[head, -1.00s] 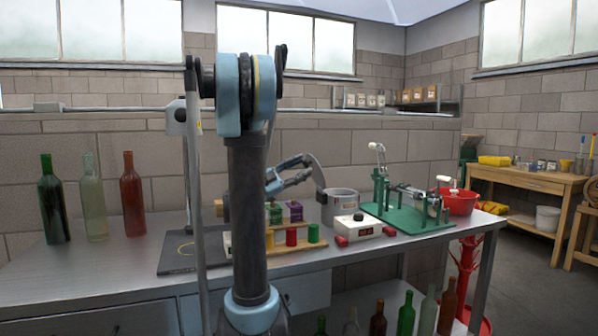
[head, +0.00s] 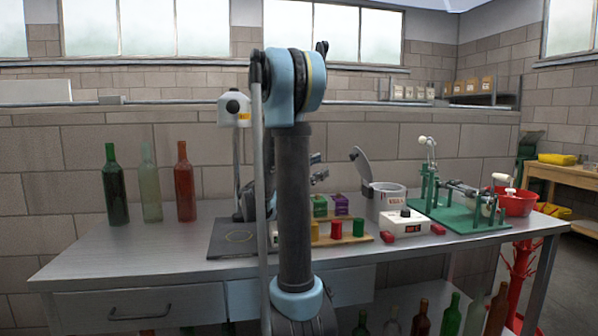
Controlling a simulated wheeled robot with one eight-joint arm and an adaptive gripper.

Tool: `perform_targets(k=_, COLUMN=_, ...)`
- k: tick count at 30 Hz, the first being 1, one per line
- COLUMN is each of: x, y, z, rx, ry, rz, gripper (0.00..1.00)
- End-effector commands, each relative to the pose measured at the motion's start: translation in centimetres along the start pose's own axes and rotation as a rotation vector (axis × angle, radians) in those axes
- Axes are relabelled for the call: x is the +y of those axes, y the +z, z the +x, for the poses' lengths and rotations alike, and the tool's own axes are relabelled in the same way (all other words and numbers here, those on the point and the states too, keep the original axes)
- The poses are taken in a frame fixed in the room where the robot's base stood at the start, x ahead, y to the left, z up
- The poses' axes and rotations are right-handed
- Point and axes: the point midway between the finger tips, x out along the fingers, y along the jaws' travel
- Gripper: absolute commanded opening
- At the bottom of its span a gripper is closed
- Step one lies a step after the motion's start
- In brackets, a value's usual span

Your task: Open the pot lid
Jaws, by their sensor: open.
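The grey metal pot (head: 383,208) stands on the workbench, right of my arm in the head view. Its lid (head: 361,166) is raised and tilted up at the pot's left side, leaving the pot's top uncovered. My gripper (head: 319,172) shows just right of my dark arm column, to the left of the lid. A gap shows between the gripper and the lid in this view. The gripper is small here and partly hidden by my arm; it looks open and empty.
Green and purple boxes (head: 341,204) and coloured cylinders on a wooden board (head: 350,239) sit left of the pot. A white device (head: 405,224) is in front of it, a green machine base (head: 462,214) to its right. Several bottles (head: 114,190) stand at left; bench space before them is clear.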

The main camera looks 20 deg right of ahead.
Motion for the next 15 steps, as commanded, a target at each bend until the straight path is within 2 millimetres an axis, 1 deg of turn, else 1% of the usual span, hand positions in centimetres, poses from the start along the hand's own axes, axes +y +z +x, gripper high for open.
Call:
perform_targets(k=1, x=-0.3, y=-0.2, z=-0.8, rx=-0.003, ry=-0.003, rz=0.002, gripper=0.45)
perform_targets(k=3, x=-0.5, y=-0.5, z=-1.7, rx=-0.002, ry=-0.002, rz=0.002, gripper=0.45)
perform_targets(k=9, x=-1.2, y=-1.2, z=-4.0, rx=-0.001, ry=-0.001, rz=0.002, gripper=0.45)
perform_targets(k=15, x=-1.6, y=-1.6, z=-5.3, rx=-0.001, ry=0.000, rz=0.000, gripper=0.45)
